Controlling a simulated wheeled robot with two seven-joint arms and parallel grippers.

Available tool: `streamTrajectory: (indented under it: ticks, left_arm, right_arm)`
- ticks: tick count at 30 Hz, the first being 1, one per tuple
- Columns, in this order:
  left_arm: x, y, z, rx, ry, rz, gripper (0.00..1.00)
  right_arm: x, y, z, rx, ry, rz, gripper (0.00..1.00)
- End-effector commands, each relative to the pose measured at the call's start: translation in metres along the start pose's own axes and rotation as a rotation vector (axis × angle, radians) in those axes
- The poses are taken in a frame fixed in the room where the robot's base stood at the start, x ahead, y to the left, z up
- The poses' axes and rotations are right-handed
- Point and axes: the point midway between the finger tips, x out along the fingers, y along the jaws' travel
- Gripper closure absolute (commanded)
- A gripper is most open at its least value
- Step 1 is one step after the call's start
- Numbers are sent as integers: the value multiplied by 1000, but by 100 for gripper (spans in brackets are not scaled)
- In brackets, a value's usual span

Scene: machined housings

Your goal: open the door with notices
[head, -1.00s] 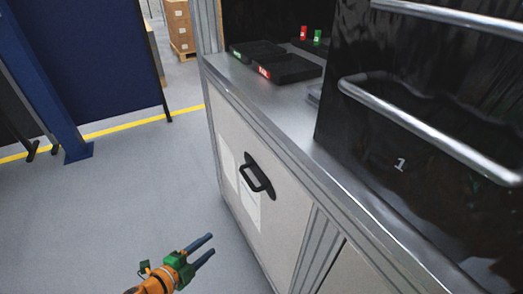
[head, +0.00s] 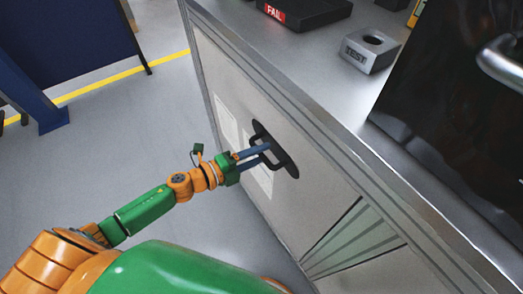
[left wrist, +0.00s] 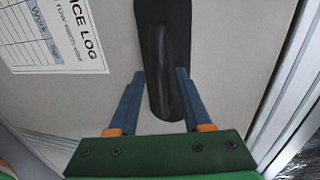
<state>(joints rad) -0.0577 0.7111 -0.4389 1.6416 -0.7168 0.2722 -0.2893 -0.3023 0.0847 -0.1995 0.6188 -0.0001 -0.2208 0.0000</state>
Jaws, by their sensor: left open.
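The door with notices (head: 231,85) is a pale cabinet panel below the counter, and it looks closed. White paper notices (head: 228,125) are fixed on it; in the left wrist view one notice (left wrist: 55,35) reads "ICE LOG". Its black handle (head: 284,163) also shows in the left wrist view (left wrist: 160,60). My left gripper (head: 268,154) is at the handle, with its blue fingers open. In the left wrist view one finger is on each side of the handle's lower part, and I cannot tell if they touch it. My right gripper is not in view.
A metal counter (head: 310,75) runs above the door, with a black tray marked FAIL (head: 305,12) and a grey TEST block (head: 370,48) on it. A dark machine door with a metal bar handle (head: 500,62) stands at right.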

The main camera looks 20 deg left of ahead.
Motion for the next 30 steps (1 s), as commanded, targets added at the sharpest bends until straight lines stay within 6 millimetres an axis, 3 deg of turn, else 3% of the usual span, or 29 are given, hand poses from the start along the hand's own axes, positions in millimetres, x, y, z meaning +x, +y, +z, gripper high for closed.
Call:
streamTrajectory:
  ticks: [11,17,30]
  left_arm:
    - [9,0,0,-1,0,1,51]
    - [9,0,0,-1,0,1,100]
    - [9,0,0,-1,-1,1,100]
  right_arm:
    - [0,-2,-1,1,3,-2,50]
    - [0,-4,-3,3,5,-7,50]
    - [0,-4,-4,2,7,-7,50]
